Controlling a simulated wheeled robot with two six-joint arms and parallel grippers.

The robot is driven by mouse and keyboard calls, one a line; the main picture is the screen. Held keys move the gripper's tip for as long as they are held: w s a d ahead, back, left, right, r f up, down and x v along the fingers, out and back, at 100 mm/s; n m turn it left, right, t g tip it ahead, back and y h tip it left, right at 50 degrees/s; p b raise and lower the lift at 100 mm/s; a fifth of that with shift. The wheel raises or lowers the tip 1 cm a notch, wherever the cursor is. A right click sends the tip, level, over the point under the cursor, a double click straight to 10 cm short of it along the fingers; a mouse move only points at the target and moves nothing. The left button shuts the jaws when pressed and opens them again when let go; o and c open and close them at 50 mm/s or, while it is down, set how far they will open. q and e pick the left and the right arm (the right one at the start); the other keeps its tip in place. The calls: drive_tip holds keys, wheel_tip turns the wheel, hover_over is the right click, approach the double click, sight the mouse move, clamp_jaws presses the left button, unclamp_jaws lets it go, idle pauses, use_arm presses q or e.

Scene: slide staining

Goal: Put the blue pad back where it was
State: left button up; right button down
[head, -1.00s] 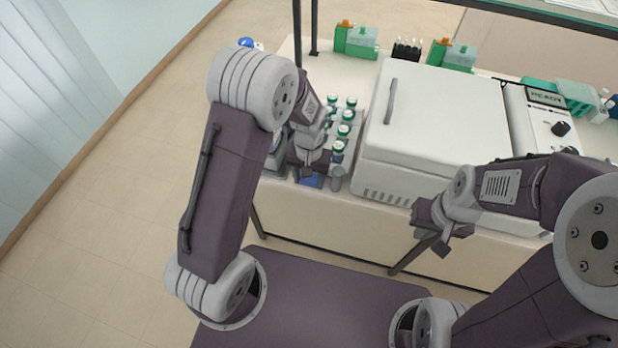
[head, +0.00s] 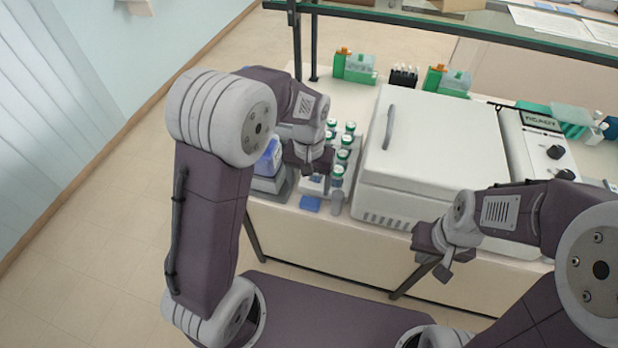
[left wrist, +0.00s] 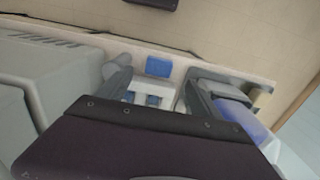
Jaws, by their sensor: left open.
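The blue pad (head: 310,203) lies flat on the bench near its front edge, in front of the rack of green-capped bottles (head: 343,155). It also shows in the left wrist view (left wrist: 158,66), lying beyond the fingertips. My left gripper (head: 312,176) is open and empty, above and behind the pad, over the front of the rack. In the left wrist view its two fingers (left wrist: 157,84) stand wide apart, with nothing held between them. My right gripper (head: 438,264) hangs in front of the bench, away from the pad; its finger gap is unclear.
A grey cup (head: 337,202) stands just right of the pad. A blue-and-grey device (head: 268,165) stands to the left, partly hidden by my left arm. A large white lidded machine (head: 435,140) fills the bench to the right. The bench's front edge is close to the pad.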

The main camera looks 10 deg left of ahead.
use_arm(q)
drive_tip(key=s+a+f+t, duration=0.1)
drive_tip(key=s+a, duration=0.4)
drive_tip(key=s, duration=0.7)
drive_tip(key=shift+a+f+n, duration=0.2)
drive_tip(key=shift+a+n, duration=0.1)
drive_tip(key=shift+a, duration=0.1)
drive_tip(key=shift+s, duration=0.1)
idle(0.6)
